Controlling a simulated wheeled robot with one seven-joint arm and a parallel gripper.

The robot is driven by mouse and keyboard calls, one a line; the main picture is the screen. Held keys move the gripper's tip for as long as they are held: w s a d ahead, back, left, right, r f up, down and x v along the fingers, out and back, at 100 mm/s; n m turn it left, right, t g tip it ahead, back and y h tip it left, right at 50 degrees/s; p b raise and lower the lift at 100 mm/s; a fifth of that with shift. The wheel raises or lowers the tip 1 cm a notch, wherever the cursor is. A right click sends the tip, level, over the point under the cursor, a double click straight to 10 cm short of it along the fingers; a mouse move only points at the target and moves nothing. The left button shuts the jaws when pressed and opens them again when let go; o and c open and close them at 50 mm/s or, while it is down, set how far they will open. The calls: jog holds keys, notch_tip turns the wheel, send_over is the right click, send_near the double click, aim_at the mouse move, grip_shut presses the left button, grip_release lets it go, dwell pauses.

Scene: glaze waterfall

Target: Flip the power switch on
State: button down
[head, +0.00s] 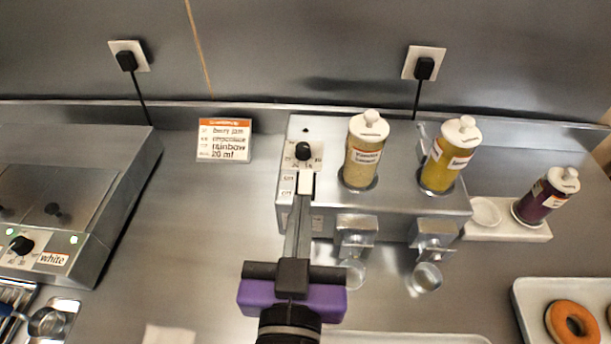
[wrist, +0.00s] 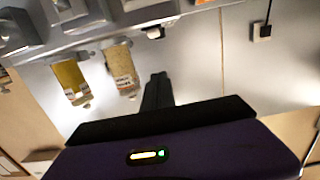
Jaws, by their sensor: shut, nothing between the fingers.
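The steel dispenser (head: 400,200) stands in the middle of the head view. Its left-side panel (head: 291,160) has a black knob (head: 303,151) and, below that, a white power switch (head: 305,183) in a dark slot. Two small labels for on and off sit left of the switch, on above off. The white part shows near the upper label; my fingertips cover the slot's lower part. My gripper (head: 302,202) is shut and empty, its tips right at the switch's lower end. I cannot tell whether they touch it. The wrist view shows the shut fingers (wrist: 157,88) but not the switch clearly.
Two bottles, one tan (head: 364,155) and one yellow (head: 447,160), stand in the dispenser's top, with spouts below. A purple bottle (head: 546,196) stands on a pale tray at right. A menu sign (head: 224,140) and a steel warmer (head: 65,205) are left. Counter between is clear.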

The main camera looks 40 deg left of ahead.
jog(key=p, duration=0.2)
send_over(306, 187)
jog(key=s, duration=0.1)
jog(key=shift+s+d+f, duration=0.15)
jog(key=shift+s+d, duration=0.05)
jog(key=shift+d, duration=0.2)
jog(key=f, duration=0.2)
jog(key=w+f, duration=0.1)
jog(key=shift+a, duration=0.35)
jog(key=shift+w+f, duration=0.1)
jog(key=shift+f, duration=0.55)
